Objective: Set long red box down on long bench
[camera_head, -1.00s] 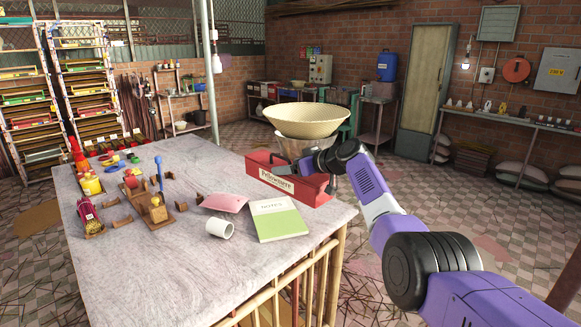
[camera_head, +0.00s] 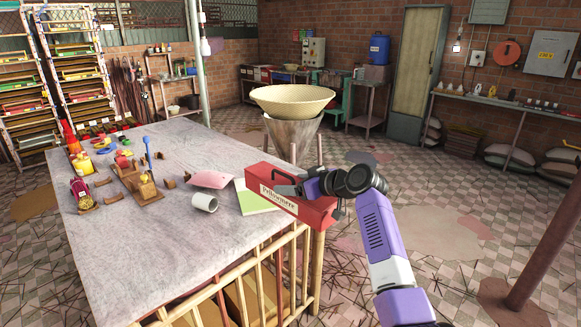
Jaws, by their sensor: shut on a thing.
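The long red box (camera_head: 279,200) has a pale label reading "Pellowmere" and is in the middle of the head view. My gripper (camera_head: 287,190) is shut on it from above, at the right part of its top. The box shows in front of the right corner of the grey-topped table (camera_head: 160,240) and hides part of the green notebook (camera_head: 253,199). I cannot tell whether it touches the tabletop. A long narrow bench (camera_head: 490,101) runs along the brick wall at the right, with small items on top; it may be the long bench.
On the table are a white mug (camera_head: 205,202), a pink sheet (camera_head: 211,179) and several small coloured items. A wide cream bowl (camera_head: 292,99) on a metal cone stands behind the box. A brown post (camera_head: 540,255) stands at the right.

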